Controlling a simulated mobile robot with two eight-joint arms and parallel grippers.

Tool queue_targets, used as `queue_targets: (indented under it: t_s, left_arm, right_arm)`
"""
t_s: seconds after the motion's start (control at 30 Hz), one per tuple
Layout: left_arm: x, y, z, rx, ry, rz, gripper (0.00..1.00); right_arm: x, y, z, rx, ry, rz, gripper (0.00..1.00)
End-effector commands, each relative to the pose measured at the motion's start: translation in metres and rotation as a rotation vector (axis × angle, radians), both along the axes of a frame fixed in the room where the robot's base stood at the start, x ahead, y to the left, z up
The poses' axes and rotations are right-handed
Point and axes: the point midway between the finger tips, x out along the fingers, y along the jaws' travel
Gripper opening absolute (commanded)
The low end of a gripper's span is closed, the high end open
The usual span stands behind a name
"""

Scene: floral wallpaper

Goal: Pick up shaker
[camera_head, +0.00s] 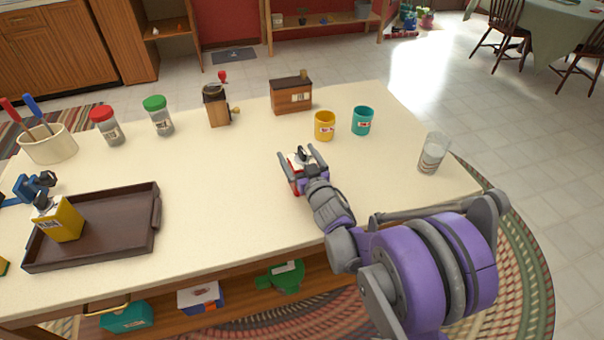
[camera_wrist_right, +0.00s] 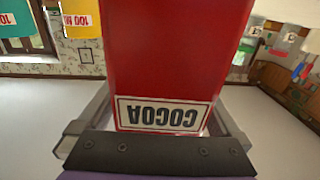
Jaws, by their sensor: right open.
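A red container (camera_wrist_right: 160,50) with a white COCOA label fills the right wrist view, its lettering upside down. In the head view it (camera_head: 293,164) is a small red and white thing on the counter, largely hidden by my right gripper (camera_head: 303,164). The right gripper is open, its fingers on either side of the container. A clear shaker with a red lid (camera_head: 105,127) and one with a green lid (camera_head: 159,116) stand at the back left.
A brown tray (camera_head: 147,232) holds the yellow box (camera_head: 62,222). A utensil crock (camera_head: 48,145), grinder (camera_head: 217,106), wooden box (camera_head: 291,97), yellow mug (camera_head: 324,126), teal mug (camera_head: 362,121) and glass (camera_head: 432,154) stand around. The counter's middle is bare.

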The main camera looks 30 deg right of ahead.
Motion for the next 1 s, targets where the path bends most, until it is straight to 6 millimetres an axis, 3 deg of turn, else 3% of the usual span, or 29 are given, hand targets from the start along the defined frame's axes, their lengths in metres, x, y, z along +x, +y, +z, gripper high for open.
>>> queue_targets:
  t_s: [0.03, 0.47, 0.77, 1.0]
  left_arm:
    - [0.0, 0.0, 0.0, 0.0, 0.0, 0.0, 1.0]
    - [0.0, 0.0, 0.0, 0.0, 0.0, 0.0, 1.0]
    - [0.0, 0.0, 0.003, 0.0, -0.001, 0.0, 1.0]
    - [0.0, 0.0, 0.019, 0.0, -0.006, 0.0, 1.0]
  right_arm:
    - [0.0, 0.0, 0.0, 0.0, 0.0, 0.0, 0.95]
    - [0.0, 0.0, 0.0, 0.0, 0.0, 0.0, 0.19]
    - [0.0, 0.0, 0.008, 0.0, -0.001, 0.0, 0.19]
    - [-0.001, 0.0, 0.055, 0.0, -0.001, 0.0, 0.19]
